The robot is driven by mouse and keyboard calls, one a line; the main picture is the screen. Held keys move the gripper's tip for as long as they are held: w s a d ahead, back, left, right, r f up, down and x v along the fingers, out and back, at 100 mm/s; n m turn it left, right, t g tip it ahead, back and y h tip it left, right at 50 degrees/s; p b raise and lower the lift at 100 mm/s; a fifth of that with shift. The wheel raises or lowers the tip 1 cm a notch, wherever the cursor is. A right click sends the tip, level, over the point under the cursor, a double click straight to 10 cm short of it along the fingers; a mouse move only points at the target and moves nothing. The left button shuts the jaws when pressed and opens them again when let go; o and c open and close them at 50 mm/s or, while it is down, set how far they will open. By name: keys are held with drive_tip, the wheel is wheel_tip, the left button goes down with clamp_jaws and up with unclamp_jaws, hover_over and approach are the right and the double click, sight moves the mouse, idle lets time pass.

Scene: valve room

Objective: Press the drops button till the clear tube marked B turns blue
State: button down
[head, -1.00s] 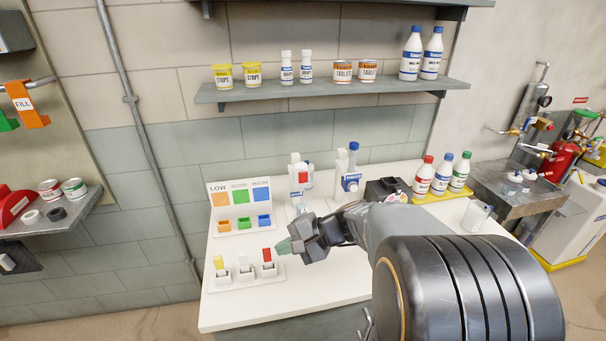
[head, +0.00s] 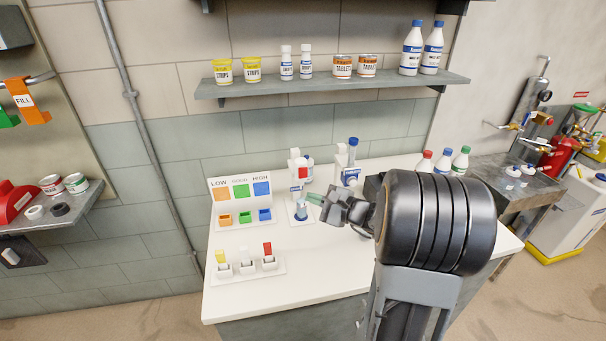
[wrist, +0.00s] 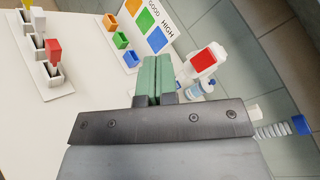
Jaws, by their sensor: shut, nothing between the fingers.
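A white dispenser with a red square button (head: 303,173) stands on the white bench. The button also shows in the wrist view (wrist: 201,60). A small pale tube (head: 300,212) with a bluish tint stands below it, partly hidden by my fingers; I cannot read any letter on it. My gripper (head: 312,198) has its green fingertips closed and empty, in front of the dispenser and lower than the button. I see no contact with the button.
A LOW-to-HIGH colour chart (head: 240,190) with orange, green and blue cups stands left. A white rack (head: 245,268) with yellow, white and red pieces is at the front. The front middle of the bench is clear.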

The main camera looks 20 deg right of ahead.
drive_tip(key=w+d, duration=0.1)
drive_tip(key=w, duration=0.7)
drive_tip(key=shift+w+d, duration=0.2)
drive_tip(key=shift+d, duration=0.1)
drive_tip(key=shift+w+f, duration=0.1)
drive_tip(key=shift+w, duration=0.1)
idle(1.9)
drive_tip(key=shift+w+d, duration=0.1)
drive_tip(key=shift+w, duration=0.1)
drive_tip(key=shift+w+d+b, duration=0.1)
drive_tip(key=shift+w+b, duration=0.4)
idle(0.8)
drive_tip(key=shift+s, duration=0.15)
drive_tip(key=shift+s+a+b, duration=0.2)
drive_tip(key=shift+s+b, duration=0.2)
drive_tip(key=shift+s, duration=0.4)
drive_tip(key=shift+s+a+b, duration=0.25)
drive_tip(key=shift+s+b, duration=0.15)
drive_tip(key=shift+s, duration=0.85)
drive_tip(key=shift+s+a+b, duration=0.2)
drive_tip(key=shift+s+b, duration=0.15)
drive_tip(key=shift+s, duration=0.85)
